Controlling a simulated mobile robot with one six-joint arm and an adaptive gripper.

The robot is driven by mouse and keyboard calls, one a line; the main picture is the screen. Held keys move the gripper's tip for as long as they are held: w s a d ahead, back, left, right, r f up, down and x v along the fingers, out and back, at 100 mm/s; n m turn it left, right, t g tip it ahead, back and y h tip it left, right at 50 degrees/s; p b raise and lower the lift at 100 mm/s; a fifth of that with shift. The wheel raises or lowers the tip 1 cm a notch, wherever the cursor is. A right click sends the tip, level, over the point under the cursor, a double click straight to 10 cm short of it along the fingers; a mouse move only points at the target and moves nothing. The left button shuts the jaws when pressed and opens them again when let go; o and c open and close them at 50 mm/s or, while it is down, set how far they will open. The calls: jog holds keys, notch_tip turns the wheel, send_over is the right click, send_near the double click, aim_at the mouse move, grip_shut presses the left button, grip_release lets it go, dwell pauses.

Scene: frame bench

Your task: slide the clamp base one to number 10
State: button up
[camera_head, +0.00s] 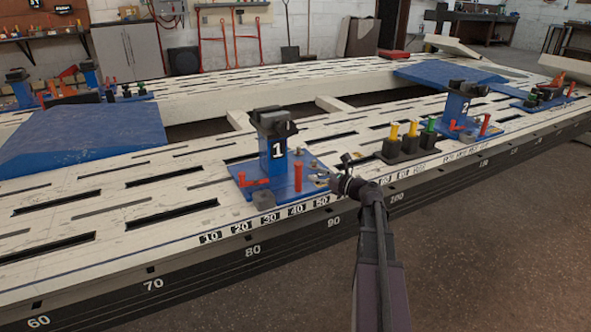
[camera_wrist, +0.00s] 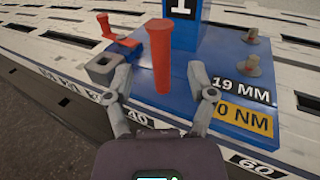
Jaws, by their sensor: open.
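Clamp base one (camera_head: 272,188) is a blue plate with an upright blue post marked 1 (camera_head: 277,155) and a dark clamp head on top. It stands on the slotted white bench, behind roughly the 20 to 50 labels. The number 10 label (camera_head: 210,237) is left of it on the front edge. My gripper (camera_head: 327,172) is at the base's front right side, open and empty. In the wrist view my gripper (camera_wrist: 163,98) has its fingers apart, with the upright red pin (camera_wrist: 160,60) appearing between them. I cannot tell whether they touch it.
A red lever (camera_head: 254,182) and a grey block (camera_head: 263,199) sit at the base's front left. A dark holder with yellow and green tools (camera_head: 408,148) stands right of it, before clamp base two (camera_head: 459,105). The bench left of base one is clear near the front edge.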

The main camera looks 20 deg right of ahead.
aim_at(299, 168)
jog(key=x, duration=0.7)
jog(key=shift+w+a, duration=0.15)
jog(key=shift+w, duration=0.1)
